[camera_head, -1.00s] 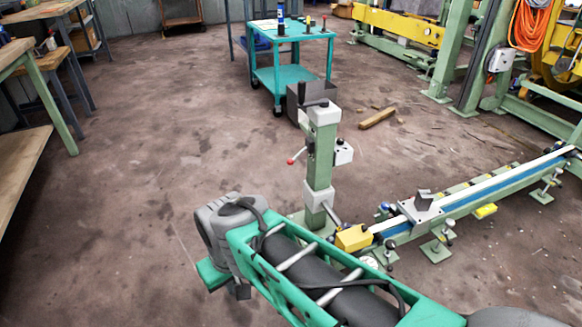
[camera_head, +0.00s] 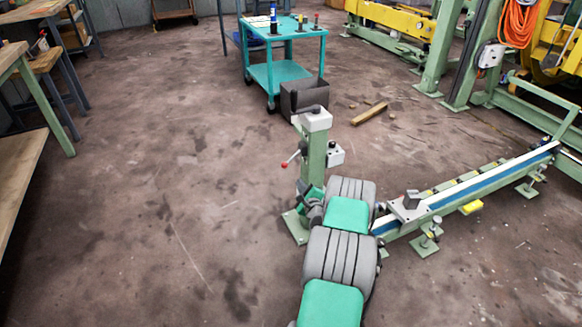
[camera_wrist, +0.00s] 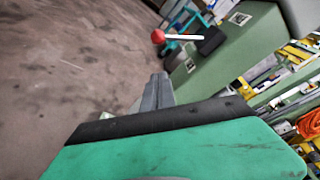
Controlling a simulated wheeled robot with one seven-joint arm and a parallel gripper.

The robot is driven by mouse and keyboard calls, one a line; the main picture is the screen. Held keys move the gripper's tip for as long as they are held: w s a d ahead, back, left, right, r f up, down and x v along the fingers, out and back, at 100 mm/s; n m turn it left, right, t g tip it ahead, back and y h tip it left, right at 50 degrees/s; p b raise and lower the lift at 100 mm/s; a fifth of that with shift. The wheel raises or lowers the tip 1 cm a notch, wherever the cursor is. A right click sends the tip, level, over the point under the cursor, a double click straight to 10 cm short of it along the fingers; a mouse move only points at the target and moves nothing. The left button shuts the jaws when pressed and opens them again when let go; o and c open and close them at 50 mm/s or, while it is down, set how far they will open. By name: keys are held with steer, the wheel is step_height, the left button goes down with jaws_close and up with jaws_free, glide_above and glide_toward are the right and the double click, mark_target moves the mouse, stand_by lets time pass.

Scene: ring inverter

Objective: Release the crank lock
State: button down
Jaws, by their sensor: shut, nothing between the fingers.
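A lever with a red ball (camera_head: 284,165) sticks out to the left from the upper part of a green post (camera_head: 313,165). Which part is the crank lock is not certain. In the wrist view the red ball (camera_wrist: 158,36) sits on a white rod that runs right to a black hub (camera_wrist: 212,40) on the post. My gripper (camera_wrist: 160,78) is shut and empty, its grey fingertips below and apart from the red ball. In the head view my gripper (camera_head: 310,212) is low beside the post, partly hidden by my arm.
A long green rail (camera_head: 465,190) runs off to the right. A teal cart (camera_head: 282,75) stands behind. The floor at left is clear.

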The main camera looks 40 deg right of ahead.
mark_target(291, 159)
steer(key=shift+s+d+f+m+h, duration=0.2)
steer(key=shift+s+d+m+h, duration=0.1)
steer(key=shift+s+d+m, duration=0.1)
steer(key=f+b+x, duration=0.1)
steer(key=b+x, duration=0.3)
steer(key=x, duration=0.6)
steer(key=a+r, duration=0.3)
steer(key=shift+w+r, duration=0.2)
steer(key=shift+r, duration=0.05)
